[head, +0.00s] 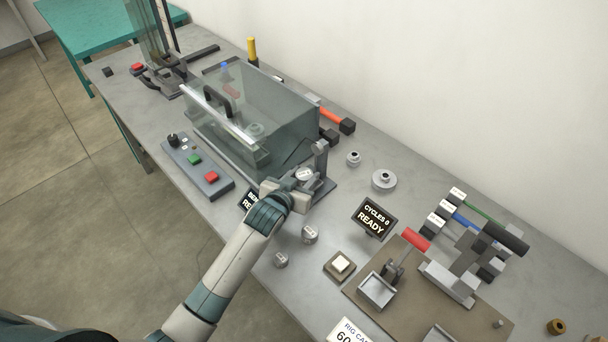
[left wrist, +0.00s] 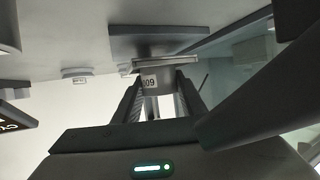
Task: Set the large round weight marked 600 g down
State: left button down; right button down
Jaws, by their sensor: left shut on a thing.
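The large round weight (head: 304,174) is a pale grey cylinder with a light top, and the left wrist view shows it (left wrist: 156,81) with an upside-down 600 label. My left gripper (head: 293,185) is shut on it; the fingers (left wrist: 158,103) flank it in the wrist view. It is held at a small stand with a grey post (head: 320,158) and a dark base plate (head: 324,190). In the wrist view a thin plate (left wrist: 140,65) lies right against the weight's far end, with the dark base (left wrist: 158,36) beyond. I cannot tell whether weight and plate touch.
A clear-walled box (head: 235,110) stands just behind the gripper. A button panel (head: 198,166) is to its left. Other weights stand around, including a wide one (head: 383,180) and small ones (head: 310,235). A "CYCLES 0 READY" display (head: 374,217) and a brown board (head: 410,290) lie right.

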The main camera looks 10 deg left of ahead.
pick_arm(q)
jog(key=shift+r, duration=0.15)
jog(key=c, duration=1.1)
grip_release()
jog(key=shift+r, duration=0.6)
jog(key=shift+b+v, duration=0.75)
jog(key=shift+v, duration=5.25)
